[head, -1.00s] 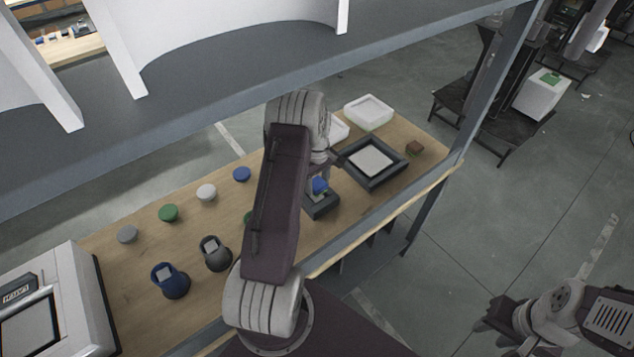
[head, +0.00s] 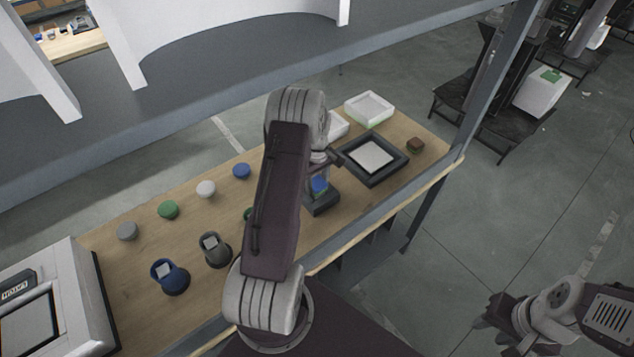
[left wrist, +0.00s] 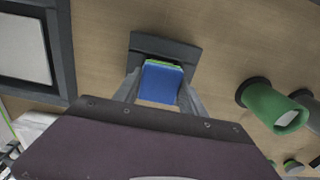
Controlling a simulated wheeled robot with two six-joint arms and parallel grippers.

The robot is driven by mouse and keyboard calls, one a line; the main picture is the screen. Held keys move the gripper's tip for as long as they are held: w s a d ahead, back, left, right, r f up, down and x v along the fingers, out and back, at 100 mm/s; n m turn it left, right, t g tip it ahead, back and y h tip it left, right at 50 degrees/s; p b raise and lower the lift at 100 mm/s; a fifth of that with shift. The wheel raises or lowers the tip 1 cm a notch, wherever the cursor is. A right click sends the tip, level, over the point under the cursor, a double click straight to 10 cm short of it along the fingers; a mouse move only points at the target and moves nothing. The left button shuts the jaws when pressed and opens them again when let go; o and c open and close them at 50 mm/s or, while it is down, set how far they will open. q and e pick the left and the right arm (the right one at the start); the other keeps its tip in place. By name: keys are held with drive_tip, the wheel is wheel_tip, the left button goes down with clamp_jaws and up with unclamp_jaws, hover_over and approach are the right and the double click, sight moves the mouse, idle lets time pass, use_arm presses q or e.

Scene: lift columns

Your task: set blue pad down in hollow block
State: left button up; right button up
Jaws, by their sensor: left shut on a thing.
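My left gripper (left wrist: 158,98) is shut on the blue pad (left wrist: 160,83), which also shows in the head view (head: 319,184). It holds the pad at the dark hollow block (left wrist: 182,50), which stands on the table and shows in the head view too (head: 322,204). A green edge shows just beyond the blue pad in the left wrist view. The pad covers the block's opening, so I cannot tell whether they touch. My right gripper (head: 492,312) is off to the lower right, away from the table; its jaws are too unclear to read.
Blue (head: 170,277) and grey (head: 214,250) holders and several round discs lie left. A grey shelf (head: 250,75) overhangs the back.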

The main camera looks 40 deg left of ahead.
use_arm(q)
drive_tip(key=shift+f, duration=0.65)
idle(1.4)
drive_tip(key=o, duration=1.4)
wheel_tip(320, 180, up, 7)
drive_tip(key=p, duration=0.5)
drive_tip(key=shift+r, duration=0.1)
